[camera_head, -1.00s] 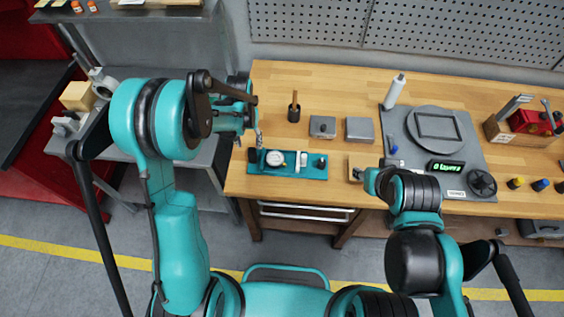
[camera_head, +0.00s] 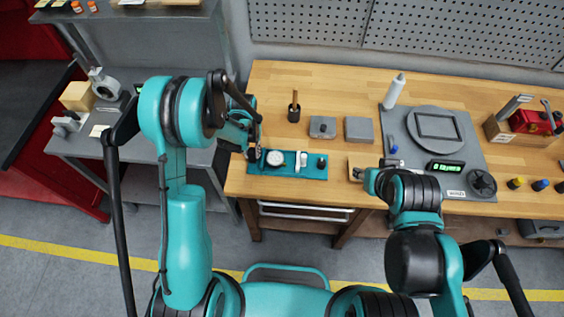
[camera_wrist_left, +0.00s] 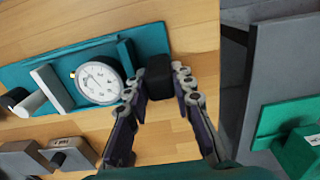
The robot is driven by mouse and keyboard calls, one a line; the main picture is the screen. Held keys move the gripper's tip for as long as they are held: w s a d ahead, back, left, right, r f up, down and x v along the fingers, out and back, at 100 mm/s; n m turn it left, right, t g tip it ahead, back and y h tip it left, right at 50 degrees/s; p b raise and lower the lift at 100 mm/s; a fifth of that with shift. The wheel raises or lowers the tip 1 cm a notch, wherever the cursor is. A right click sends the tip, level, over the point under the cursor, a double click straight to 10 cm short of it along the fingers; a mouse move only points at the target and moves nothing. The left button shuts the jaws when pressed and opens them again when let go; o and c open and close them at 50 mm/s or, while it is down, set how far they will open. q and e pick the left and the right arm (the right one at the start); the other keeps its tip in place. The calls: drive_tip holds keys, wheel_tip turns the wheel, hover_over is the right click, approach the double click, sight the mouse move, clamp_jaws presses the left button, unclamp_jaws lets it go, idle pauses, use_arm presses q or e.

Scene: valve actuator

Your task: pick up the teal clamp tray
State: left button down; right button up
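The teal clamp tray (camera_head: 289,168) lies flat near the front edge of the wooden bench. It carries a round white dial gauge (camera_wrist_left: 98,82), a white bar (camera_wrist_left: 50,88) and a dark knob (camera_wrist_left: 15,99). A black block (camera_wrist_left: 159,73) stands at the tray's end. My left gripper (camera_head: 254,152) is over that end; in the left wrist view its two fingers (camera_wrist_left: 158,82) stand apart on either side of the black block. I cannot tell whether they touch it. My right gripper is mostly hidden behind its own arm near a small wooden block.
A grey plate (camera_head: 463,145) with a display and handwheel lies to the right. A grey side table (camera_head: 188,160) is at left. Bare wood surrounds the tray.

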use_arm(q)
wheel_tip(320, 180, up, 9)
drive_tip(key=shift+f, duration=0.2)
wheel_tip(320, 180, down, 6)
drive_tip(key=shift+w+r, duration=0.1)
drive_tip(key=shift+f, duration=1.35)
idle(0.9)
use_arm(e)
drive_tip(key=shift+w, duration=0.1)
